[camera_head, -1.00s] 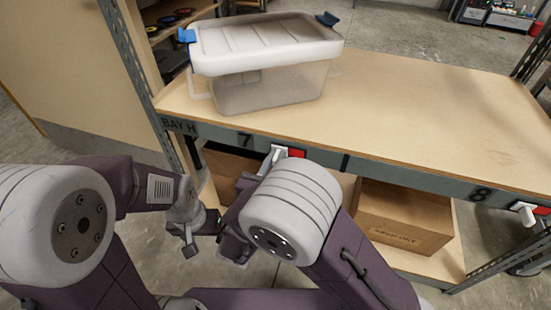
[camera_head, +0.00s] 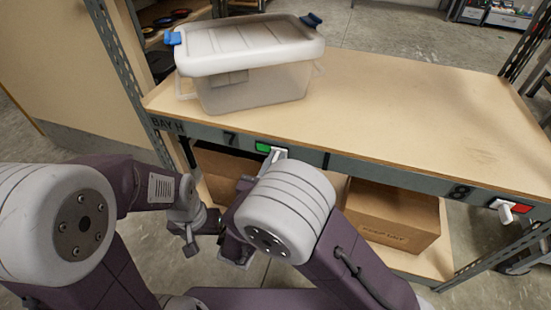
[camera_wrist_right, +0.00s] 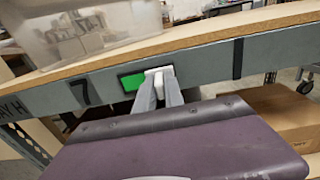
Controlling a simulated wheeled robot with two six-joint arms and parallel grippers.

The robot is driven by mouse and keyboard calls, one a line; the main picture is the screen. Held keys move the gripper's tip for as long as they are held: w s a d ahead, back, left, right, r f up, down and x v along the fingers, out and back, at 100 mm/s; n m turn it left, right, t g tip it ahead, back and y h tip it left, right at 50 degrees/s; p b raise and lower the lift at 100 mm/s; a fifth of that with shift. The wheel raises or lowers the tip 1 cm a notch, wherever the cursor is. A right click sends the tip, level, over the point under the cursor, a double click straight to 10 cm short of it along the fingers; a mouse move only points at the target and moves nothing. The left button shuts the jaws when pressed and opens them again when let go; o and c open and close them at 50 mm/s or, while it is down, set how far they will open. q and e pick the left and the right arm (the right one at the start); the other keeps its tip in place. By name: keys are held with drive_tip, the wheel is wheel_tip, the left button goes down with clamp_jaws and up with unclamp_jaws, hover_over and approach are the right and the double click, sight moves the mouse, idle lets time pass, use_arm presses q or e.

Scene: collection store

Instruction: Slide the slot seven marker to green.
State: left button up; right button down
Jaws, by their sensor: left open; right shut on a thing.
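The slot seven marker is on the shelf's front rail, right of the numeral 7. Its white tab (camera_head: 281,151) is at the right end of the window, and a green field (camera_head: 264,147) shows left of it. In the right wrist view the green field (camera_wrist_right: 132,82) shows clearly and no red is visible. My right gripper (camera_wrist_right: 161,84) is shut on the white tab, with its fingertips at the rail. In the head view my right arm hides most of that gripper. My left gripper (camera_head: 192,236) is open and empty, low in front of the shelf.
A lidded clear bin (camera_head: 250,85) stands on the shelf board (camera_head: 400,110) above slot seven; the board's right is bare. The slot eight marker (camera_head: 506,211) shows red. Cardboard boxes (camera_head: 393,215) sit on the lower shelf.

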drive_tip(key=shift+d+f, duration=0.15)
drive_tip(key=shift+d, duration=0.2)
drive_tip(key=shift+a, duration=0.2)
drive_tip(key=c, duration=1.5)
unclamp_jaws()
drive_tip(key=shift+s+d, duration=0.1)
drive_tip(key=shift+d, duration=0.05)
drive_tip(key=shift+o, duration=0.3)
